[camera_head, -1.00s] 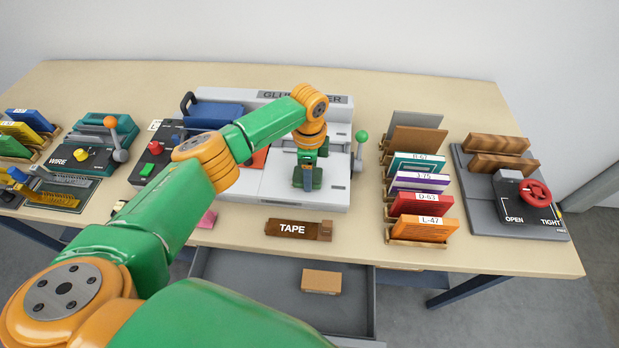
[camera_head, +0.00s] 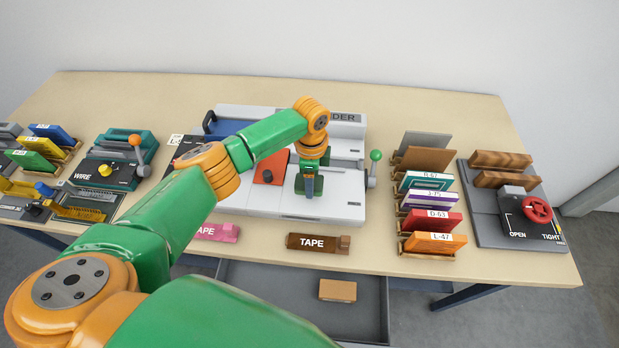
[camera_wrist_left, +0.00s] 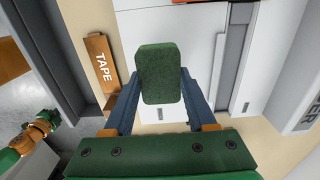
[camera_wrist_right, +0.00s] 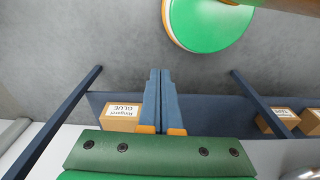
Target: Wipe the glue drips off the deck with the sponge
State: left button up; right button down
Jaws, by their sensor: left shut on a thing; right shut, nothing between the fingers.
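The sponge (camera_wrist_left: 158,72) is a dark green block held between the fingers of my left gripper (camera_wrist_left: 160,95). In the head view my left gripper (camera_head: 309,188) points down over the white deck (camera_head: 345,190) of the glue binder, right of a red-orange block with a knob. I cannot tell whether the sponge touches the deck. No glue drips can be made out; my arm hides part of the machine.
A brown TAPE box (camera_head: 318,243) and a pink tape box (camera_head: 216,232) lie along the front edge. A green-knobbed lever (camera_head: 374,168) stands right of the deck. Beyond it is a rack of labelled books (camera_head: 432,221). An open drawer (camera_head: 275,290) holds a small carton (camera_head: 337,290).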

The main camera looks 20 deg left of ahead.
pick_arm(q)
notch_tip(320, 180, up, 2)
jog(key=shift+p, duration=0.7)
jog(key=shift+w+a+r+b, duration=0.1)
jog(key=shift+r+b, duration=0.05)
jog(key=shift+b, duration=0.15)
jog(key=shift+s+r, duration=0.2)
jog(key=shift+r, duration=0.65)
jog(key=shift+w+f, duration=0.1)
